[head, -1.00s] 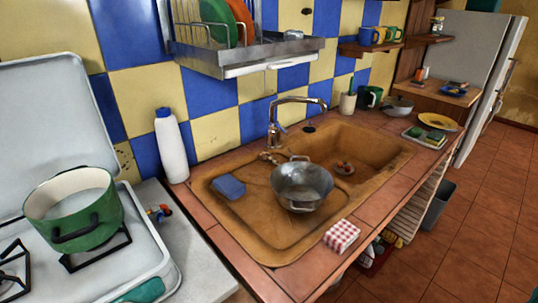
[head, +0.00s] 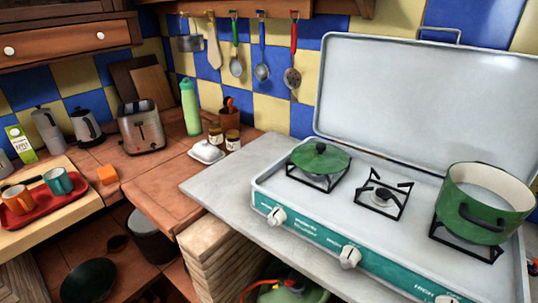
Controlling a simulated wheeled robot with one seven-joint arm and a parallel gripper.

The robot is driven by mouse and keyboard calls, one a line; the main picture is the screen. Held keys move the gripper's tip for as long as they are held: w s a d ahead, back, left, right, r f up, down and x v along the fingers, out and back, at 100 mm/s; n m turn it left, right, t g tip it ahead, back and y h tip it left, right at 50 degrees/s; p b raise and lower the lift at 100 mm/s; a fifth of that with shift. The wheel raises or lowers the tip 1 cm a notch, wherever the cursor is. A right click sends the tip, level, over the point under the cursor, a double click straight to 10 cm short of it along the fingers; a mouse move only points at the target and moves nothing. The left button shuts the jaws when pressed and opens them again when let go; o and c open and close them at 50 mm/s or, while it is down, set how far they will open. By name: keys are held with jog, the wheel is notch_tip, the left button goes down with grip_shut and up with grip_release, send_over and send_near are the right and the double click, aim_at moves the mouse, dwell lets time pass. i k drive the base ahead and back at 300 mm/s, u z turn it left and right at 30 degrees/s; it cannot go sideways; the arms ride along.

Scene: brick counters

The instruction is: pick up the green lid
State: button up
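The green lid (head: 322,160) lies flat with its dark knob up on the left burner of the camping stove (head: 300,218). Whether a pan is under it I cannot tell, but it seems to sit right on the burner grate. A green pot (head: 480,208) without a lid stands on the right burner. The middle burner (head: 381,197) between them is empty. My gripper is not in view.
The stove's raised white cover (head: 430,110) stands behind the burners. Utensils (head: 262,65) hang on the wall above. A green bottle (head: 190,108), jars (head: 232,140), a butter dish (head: 206,151) and a toaster (head: 142,127) stand left. Bare grey counter (head: 225,185) borders the stove.

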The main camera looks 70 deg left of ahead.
aim_at(315, 157)
jog(key=u, duration=2)
jog(key=k, duration=0.7)
jog(key=z, duration=0.1)
jog(key=i, duration=0.7)
jog(key=u, duration=0.1)
